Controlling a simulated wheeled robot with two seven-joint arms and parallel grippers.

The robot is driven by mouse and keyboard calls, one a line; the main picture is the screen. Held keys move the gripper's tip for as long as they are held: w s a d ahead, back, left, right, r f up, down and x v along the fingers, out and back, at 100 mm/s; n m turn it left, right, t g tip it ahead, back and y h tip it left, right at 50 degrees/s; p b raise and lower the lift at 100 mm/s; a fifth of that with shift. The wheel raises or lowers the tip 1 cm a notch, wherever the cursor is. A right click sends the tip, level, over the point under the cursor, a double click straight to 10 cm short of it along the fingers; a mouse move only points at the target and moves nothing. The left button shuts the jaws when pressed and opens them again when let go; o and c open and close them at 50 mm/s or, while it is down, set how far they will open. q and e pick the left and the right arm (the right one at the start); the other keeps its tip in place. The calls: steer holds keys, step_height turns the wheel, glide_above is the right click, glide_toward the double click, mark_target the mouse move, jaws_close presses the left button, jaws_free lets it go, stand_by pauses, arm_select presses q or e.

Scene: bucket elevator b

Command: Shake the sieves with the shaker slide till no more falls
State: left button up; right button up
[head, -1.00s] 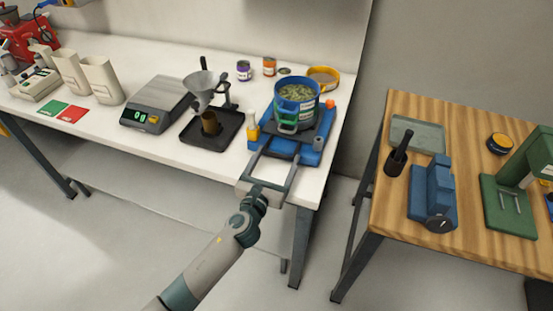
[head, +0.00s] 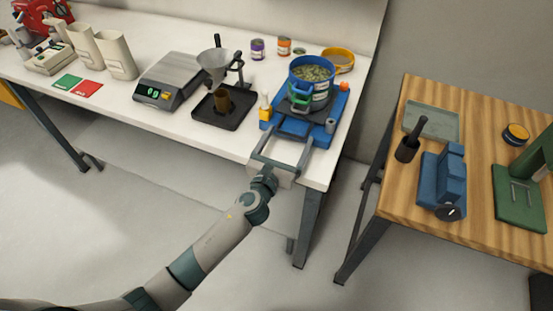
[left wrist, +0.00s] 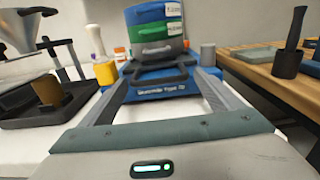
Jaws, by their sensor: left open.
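The sieve stack (head: 312,76) stands upright on the shaker slide, at the right end of the white bench. Its blue top sieve is open and holds greenish pieces; a green sieve and a grey part lie below. The blue shaker slide (head: 331,126) has a dark top and a dark front handle (left wrist: 158,76). My left gripper (head: 288,136) is open and empty at the bench's front edge. In the left wrist view its two long fingers point at the slide, with the handle between or just beyond their tips; contact cannot be told. My right gripper is not in view.
A funnel stand on a black tray (head: 237,122) and a scale (head: 160,92) stand further left. A wooden table (head: 400,235) with a blue device is at the right, across a gap.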

arm_select(q)
steer(key=b+v, duration=0.3)
steer(key=v, duration=1.4)
steer(key=s+a+f+n+g+y, duration=0.1)
steer(key=s+a+f+n+g, duration=0.25)
steer(key=f, duration=0.95)
steer(key=s+a+f+n+g+y, duration=0.15)
steer(key=a+f+n, duration=0.4)
steer(key=f, duration=0.75)
steer(key=s+a+f+n+g+y, duration=0.1)
steer(key=a+f+n+g+y, duration=0.15)
steer(key=f+n, duration=0.7)
steer(key=s+a+f+n+g+b, duration=0.1)
steer(key=s+a+f+n+g, duration=0.2)
steer(key=s+f, duration=0.5)
steer(key=s+a+f+n+g, duration=0.15)
steer(key=s+f+n, duration=0.25)
steer(key=s+f, duration=0.45)
steer(key=s+a+f+n+g, duration=0.1)
steer(key=s+f+n, duration=0.4)
steer(key=s, duration=0.5)
steer(key=s+a+f+n+g, duration=0.1)
steer(key=s+f+n+g, duration=0.2)
steer(key=s, duration=0.8)
steer(key=f+n, duration=0.2)
steer(key=n, duration=0.1)
steer(key=shift+s+a+n+y+b, duration=0.15)
steer(key=shift+a+n+y+b, duration=0.15)
steer(key=shift+a+n, duration=0.05)
